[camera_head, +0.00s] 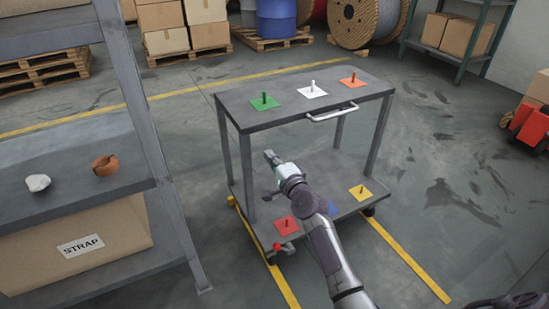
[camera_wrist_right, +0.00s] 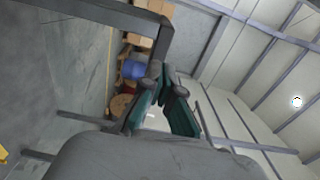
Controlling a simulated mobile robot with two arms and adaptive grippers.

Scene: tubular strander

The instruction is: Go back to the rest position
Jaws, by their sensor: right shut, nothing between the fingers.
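My right gripper (camera_head: 272,158) reaches in from the bottom of the head view, in front of the cart's open side and between its two shelves. In the right wrist view its fingers (camera_wrist_right: 168,82) come together at the tips with nothing between them. The cart (camera_head: 235,107) has a top shelf with green (camera_head: 265,103), white (camera_head: 313,90) and orange (camera_head: 352,80) plates, each with a peg. On its lower shelf are red (camera_head: 287,229) and yellow (camera_head: 361,193) plates; a blue plate (camera_head: 331,207) is partly hidden by my arm. My left gripper is not in view.
A grey rack (camera_head: 130,177) at left holds a white lump (camera_head: 38,183), an orange-brown ring (camera_head: 105,165) and a STRAP box (camera_head: 85,243). Pallets, boxes, a blue drum (camera_head: 277,18) and cable reels (camera_head: 362,18) stand behind.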

